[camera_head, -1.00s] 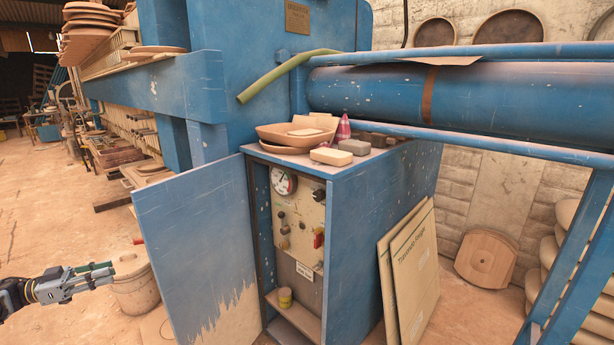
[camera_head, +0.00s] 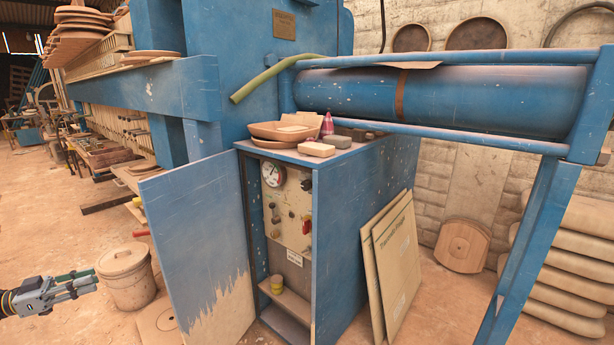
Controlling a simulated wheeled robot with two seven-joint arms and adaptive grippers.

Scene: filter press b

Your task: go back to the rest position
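My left gripper (camera_head: 84,279) is at the lower left of the head view, held in the air in front of a lidded bucket and apart from it. Its fingers point right; I cannot tell from this angle whether they are open or shut, and I see nothing held between them. My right gripper is not in view. The blue press cabinet (camera_head: 352,235) stands in the middle with its door (camera_head: 198,240) swung open to the left. Inside are a gauge (camera_head: 273,174), a control panel with a red switch (camera_head: 307,224), and a small yellow tin (camera_head: 277,284) on the shelf.
A lidded bucket (camera_head: 128,284) stands on the floor left of the door. Bowls (camera_head: 283,131) and sponge-like blocks (camera_head: 316,149) lie on the cabinet top. Cardboard sheets (camera_head: 395,268) lean on its right side. A blue leg (camera_head: 527,255) stands at right.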

